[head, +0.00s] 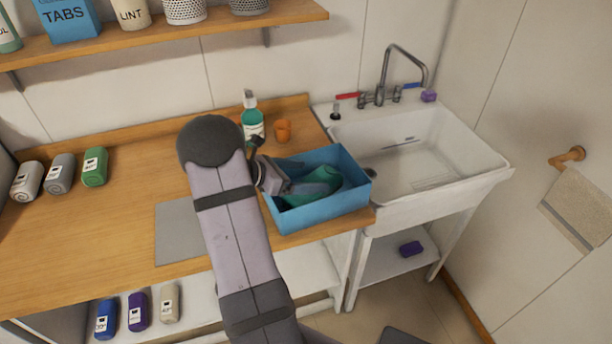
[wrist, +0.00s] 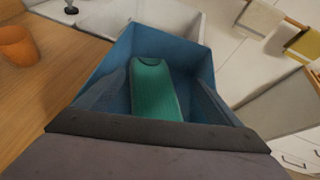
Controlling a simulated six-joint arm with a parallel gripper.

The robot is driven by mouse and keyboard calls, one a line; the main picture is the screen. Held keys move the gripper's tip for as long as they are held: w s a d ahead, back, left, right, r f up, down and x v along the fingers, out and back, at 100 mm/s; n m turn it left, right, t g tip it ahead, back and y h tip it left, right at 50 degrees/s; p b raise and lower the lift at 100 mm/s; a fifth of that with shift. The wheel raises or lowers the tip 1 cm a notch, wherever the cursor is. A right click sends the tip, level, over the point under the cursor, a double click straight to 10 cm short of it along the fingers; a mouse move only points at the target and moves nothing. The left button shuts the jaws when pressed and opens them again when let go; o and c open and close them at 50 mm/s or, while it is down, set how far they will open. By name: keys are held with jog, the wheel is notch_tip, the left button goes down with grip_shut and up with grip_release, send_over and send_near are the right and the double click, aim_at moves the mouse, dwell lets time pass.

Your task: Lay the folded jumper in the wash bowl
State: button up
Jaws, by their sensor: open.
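The folded jumper is a green ribbed bundle (head: 315,188) inside the blue wash bowl (head: 345,212), a rectangular tub on the wooden counter beside the sink. In the wrist view the jumper (wrist: 155,88) lies lengthwise between the bowl's walls (wrist: 195,58). My gripper (head: 285,190) is open and reaches into the bowl at its left side, right by the jumper. In the wrist view its fingers (wrist: 155,100) stand on either side of the jumper. The jumper's near end is hidden behind my gripper, and I cannot tell whether the fingers touch it.
The white sink (head: 425,150) is to the right.

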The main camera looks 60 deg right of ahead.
jog(key=b+v, duration=0.3)
jog(key=v, duration=0.9)
jog(key=shift+r, duration=0.4)
jog(key=s+a+f+m+t+y, duration=0.1)
jog(key=a+f+m+t+y, duration=0.1)
jog(key=a, duration=1)
jog(key=s+a+f+m+t+y, duration=0.1)
jog(key=a+f+m+t+y, duration=0.2)
jog(key=a, duration=1)
jog(key=s+a+f+m+t+y, duration=0.1)
jog(key=a+f+m+y, duration=0.4)
jog(key=a, duration=0.8)
jog(key=shift+f+m+t, duration=0.3)
jog(key=shift+m+t, duration=0.4)
jog(key=shift+m, duration=0.5)
jog(key=shift+s, duration=0.1)
